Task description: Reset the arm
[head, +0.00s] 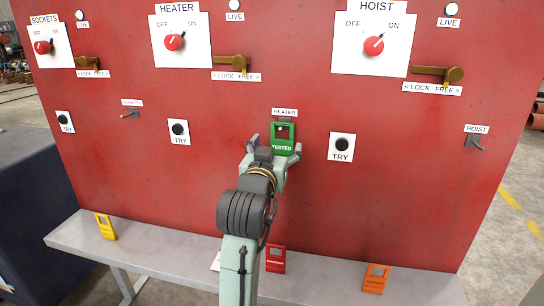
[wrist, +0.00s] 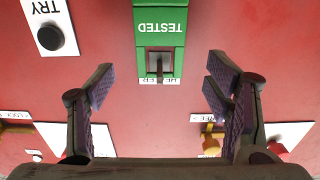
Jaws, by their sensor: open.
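My gripper (head: 273,150) is open in front of the red panel (head: 230,110), at the middle hook under the HEATER label. A green TESTED tag (head: 283,138) hangs on that hook. In the wrist view the green tag (wrist: 160,30) shows upside down, with the hook through its window, between and beyond my spread fingers (wrist: 160,88). No finger appears to touch the tag. My arm reaches up from the bottom of the head view and hides part of the shelf.
A grey shelf (head: 170,250) along the panel's foot bears a yellow tag (head: 105,227), a red tag (head: 275,262) and an orange tag (head: 376,279). The SOCKETS hook (head: 130,113) and HOIST hook (head: 475,143) are bare. Red knobs, brass lock levers and TRY buttons (head: 342,146) stick out.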

